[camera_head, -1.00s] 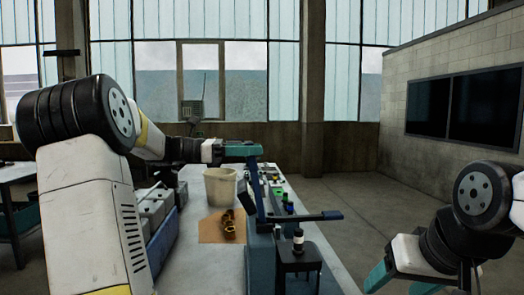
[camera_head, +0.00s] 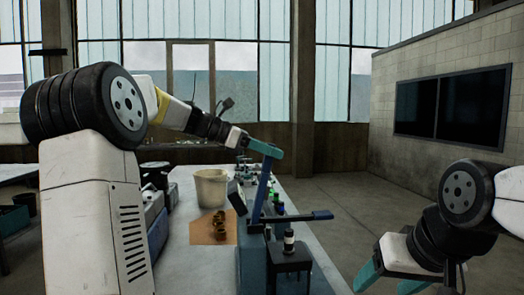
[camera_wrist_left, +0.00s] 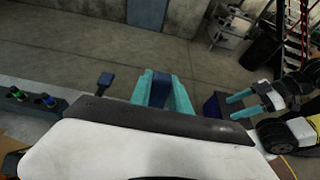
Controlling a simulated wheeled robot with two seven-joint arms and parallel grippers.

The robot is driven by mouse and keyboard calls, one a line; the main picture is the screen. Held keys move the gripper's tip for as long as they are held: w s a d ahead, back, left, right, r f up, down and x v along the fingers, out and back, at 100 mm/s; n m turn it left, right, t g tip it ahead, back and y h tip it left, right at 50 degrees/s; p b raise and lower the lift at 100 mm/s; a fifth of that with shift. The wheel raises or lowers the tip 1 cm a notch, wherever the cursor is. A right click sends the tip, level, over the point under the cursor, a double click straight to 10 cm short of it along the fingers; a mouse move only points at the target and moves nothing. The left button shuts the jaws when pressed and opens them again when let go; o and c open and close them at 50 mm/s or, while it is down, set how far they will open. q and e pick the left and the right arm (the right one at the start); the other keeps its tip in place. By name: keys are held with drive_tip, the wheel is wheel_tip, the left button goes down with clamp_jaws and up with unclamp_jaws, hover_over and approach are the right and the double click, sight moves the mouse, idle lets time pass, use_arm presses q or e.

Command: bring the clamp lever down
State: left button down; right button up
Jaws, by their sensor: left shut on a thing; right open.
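The clamp lever (camera_head: 262,192) is a blue bar rising from a blue clamp stand (camera_head: 252,265), tilted slightly to the right at its top. My left gripper (camera_head: 267,149), with teal fingers, is shut on its upper end. In the left wrist view the teal fingers (camera_wrist_left: 162,92) have the blue lever end (camera_wrist_left: 160,84) between them. A dark blue horizontal bar (camera_head: 293,217) sticks out to the right near the lever's foot. My right gripper (camera_head: 389,284) is open and empty at the lower right, apart from the clamp; it also shows in the left wrist view (camera_wrist_left: 238,106).
A cream bucket (camera_head: 212,190) and a brown mat (camera_head: 205,230) with brass-coloured parts stand on the long grey bench (camera_head: 200,265). Small green and blue items sit behind the lever. A dark stand (camera_head: 290,260) holds a small black-and-white cylinder. Open floor lies to the right.

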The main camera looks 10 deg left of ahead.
use_arm(q)
drive_tip(key=w+d+f+g+y, duration=0.3)
drive_tip(key=w+d+f+y, duration=0.1)
drive_tip(key=d+f+y, duration=0.9)
drive_tip(key=d+f+g+y, duration=0.1)
drive_tip(key=d+f+y, duration=0.1)
drive_tip(key=f, duration=0.7)
drive_tip(key=shift+w+d+f, duration=0.15)
drive_tip(key=shift+w+d, duration=0.2)
drive_tip(key=shift+d, duration=0.35)
drive_tip(key=shift+f, duration=0.1)
drive_tip(key=c, duration=1.2)
unclamp_jaws()
drive_tip(key=shift+c, duration=0.2)
drive_tip(key=shift+o, duration=0.2)
